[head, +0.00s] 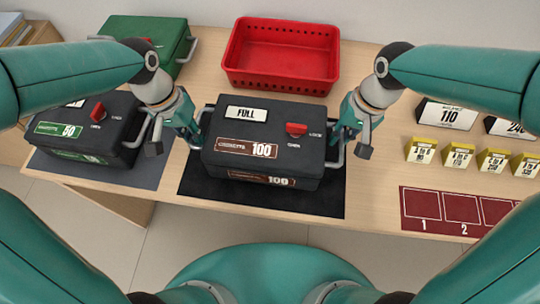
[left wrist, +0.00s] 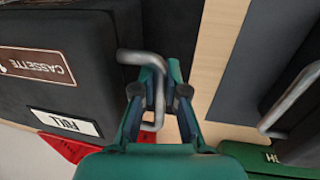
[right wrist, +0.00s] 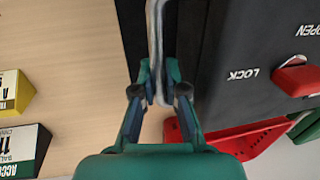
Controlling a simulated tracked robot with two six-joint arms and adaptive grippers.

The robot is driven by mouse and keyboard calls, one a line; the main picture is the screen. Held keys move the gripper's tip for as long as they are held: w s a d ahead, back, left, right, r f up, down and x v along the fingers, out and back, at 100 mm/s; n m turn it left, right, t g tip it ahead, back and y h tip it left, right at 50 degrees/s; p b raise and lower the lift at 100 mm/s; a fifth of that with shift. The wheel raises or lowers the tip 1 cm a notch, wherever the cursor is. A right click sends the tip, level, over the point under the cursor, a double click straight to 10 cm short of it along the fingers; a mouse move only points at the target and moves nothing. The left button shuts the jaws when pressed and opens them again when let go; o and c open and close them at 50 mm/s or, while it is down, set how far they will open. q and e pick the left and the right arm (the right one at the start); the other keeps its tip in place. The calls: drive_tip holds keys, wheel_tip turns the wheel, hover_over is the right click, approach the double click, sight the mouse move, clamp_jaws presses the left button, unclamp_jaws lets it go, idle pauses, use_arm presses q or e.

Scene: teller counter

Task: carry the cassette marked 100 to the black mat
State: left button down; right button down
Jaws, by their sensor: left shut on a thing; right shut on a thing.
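The cassette marked 100 (head: 265,135) is a dark box with a brown label, a FULL plate and a red latch. It is over the black mat (head: 225,192), whose front strip and sides show around it; I cannot tell whether it touches the mat. My left gripper (head: 191,137) is shut on its left handle, and the bent metal handle (left wrist: 152,95) shows between the fingers in the left wrist view. My right gripper (head: 345,132) is shut on its right handle, seen as a bar (right wrist: 156,50) in the right wrist view.
A cassette marked 50 (head: 90,128) sits on a grey mat (head: 150,172) to the left. A green case (head: 150,35) and an empty red basket (head: 282,55) stand behind. At right are yellow blocks (head: 421,151), black-and-white blocks (head: 447,113) and a numbered red board (head: 442,222).

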use_arm(q)
drive_tip(key=shift+a+f+b, duration=0.15)
drive_tip(key=shift+f+b, duration=0.35)
drive_tip(key=shift+f, duration=0.15)
use_arm(e)
drive_tip(key=shift+d+f, duration=0.15)
drive_tip(key=shift+f, duration=0.5)
use_arm(q)
drive_tip(key=c, duration=1.2)
unclamp_jaws()
use_arm(e)
drive_tip(key=c, duration=1.2)
unclamp_jaws()
use_arm(q)
drive_tip(key=shift+r, duration=0.5)
use_arm(e)
drive_tip(key=shift+r, duration=0.6)
use_arm(q)
wheel_tip(320, 180, up, 11)
drive_tip(key=a, duration=0.2)
drive_tip(key=shift+w+f, duration=0.15)
drive_tip(key=shift+w, duration=0.05)
use_arm(e)
wheel_tip(320, 180, up, 11)
drive_tip(key=d, duration=0.1)
drive_tip(key=shift+d+f, duration=0.2)
drive_tip(key=shift+d, duration=0.2)
drive_tip(key=shift+s, duration=0.1)
drive_tip(key=shift+s+f, duration=0.1)
